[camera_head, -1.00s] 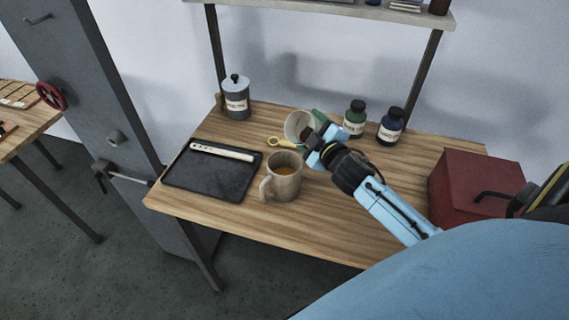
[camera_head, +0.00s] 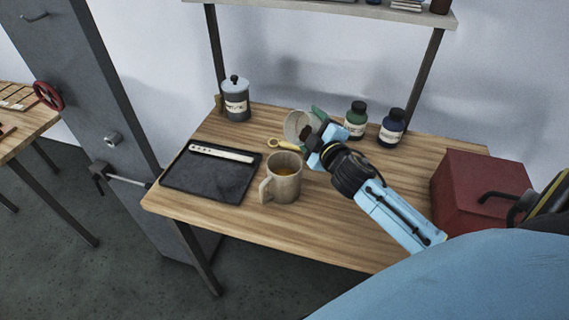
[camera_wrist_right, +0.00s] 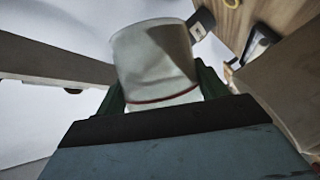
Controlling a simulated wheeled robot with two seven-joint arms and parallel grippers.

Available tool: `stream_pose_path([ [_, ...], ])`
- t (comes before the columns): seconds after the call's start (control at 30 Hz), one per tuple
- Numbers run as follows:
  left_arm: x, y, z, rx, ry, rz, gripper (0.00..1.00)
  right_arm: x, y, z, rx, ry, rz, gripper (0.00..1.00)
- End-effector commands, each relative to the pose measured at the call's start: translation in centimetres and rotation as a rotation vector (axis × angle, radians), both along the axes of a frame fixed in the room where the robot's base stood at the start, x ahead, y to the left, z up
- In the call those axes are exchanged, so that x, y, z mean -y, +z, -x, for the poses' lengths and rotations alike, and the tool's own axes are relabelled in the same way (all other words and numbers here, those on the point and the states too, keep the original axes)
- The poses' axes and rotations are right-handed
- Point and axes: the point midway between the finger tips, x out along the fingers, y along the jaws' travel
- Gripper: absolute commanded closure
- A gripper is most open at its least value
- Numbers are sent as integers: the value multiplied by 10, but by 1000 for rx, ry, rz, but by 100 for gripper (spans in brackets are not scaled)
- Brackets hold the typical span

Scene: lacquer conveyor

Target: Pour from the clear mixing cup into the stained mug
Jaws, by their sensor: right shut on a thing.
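The stained mug (camera_head: 283,181) stands upright on the wooden table, with its handle to the left and amber-brown liquid inside. The clear mixing cup (camera_head: 297,126) is held by my right gripper (camera_head: 313,138) above the table, behind and slightly right of the mug. The cup is tilted with its mouth toward the left. In the right wrist view the cup (camera_wrist_right: 156,62) is pale and translucent with a red line around it, between the green fingers of my right gripper (camera_wrist_right: 165,98). No stream of liquid is visible. My left gripper is not in view.
A black tray (camera_head: 190,183) with a pale stick (camera_head: 222,153) lies left of the mug. A yellow ring-handled tool (camera_head: 279,144) lies behind the mug. A red box (camera_head: 477,190) is at right.

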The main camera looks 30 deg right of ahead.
Motion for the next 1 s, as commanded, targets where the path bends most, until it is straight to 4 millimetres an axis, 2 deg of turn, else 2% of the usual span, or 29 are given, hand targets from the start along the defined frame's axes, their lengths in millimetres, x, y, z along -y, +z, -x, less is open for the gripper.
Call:
stream_pose_path([
  [1.0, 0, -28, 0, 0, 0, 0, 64, -2, -3, 0, 31, 1, 135, 53],
])
